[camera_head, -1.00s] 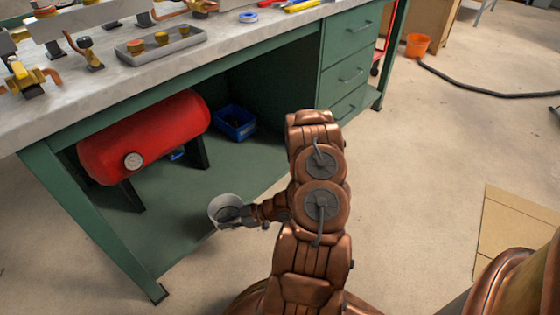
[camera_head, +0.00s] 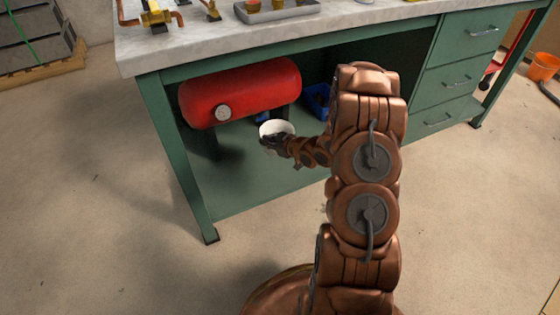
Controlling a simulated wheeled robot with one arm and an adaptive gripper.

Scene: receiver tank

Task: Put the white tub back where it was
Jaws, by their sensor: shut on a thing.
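The white tub (camera_head: 277,127) is a small round open-topped container at the end of my arm. My gripper (camera_head: 275,141) is shut on its near side. The tub looks upright and shows in front of the red tank (camera_head: 245,90), below its right half, over the green lower shelf of the workbench (camera_head: 235,190). I cannot tell how high above the shelf it is. The tub's lower part is hidden by my gripper.
A blue bin (camera_head: 317,100) stands on the shelf right of the tank, partly hidden by my arm. The bench's front left leg (camera_head: 183,165) and green drawers (camera_head: 455,75) flank the opening. The shelf's front left is clear.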

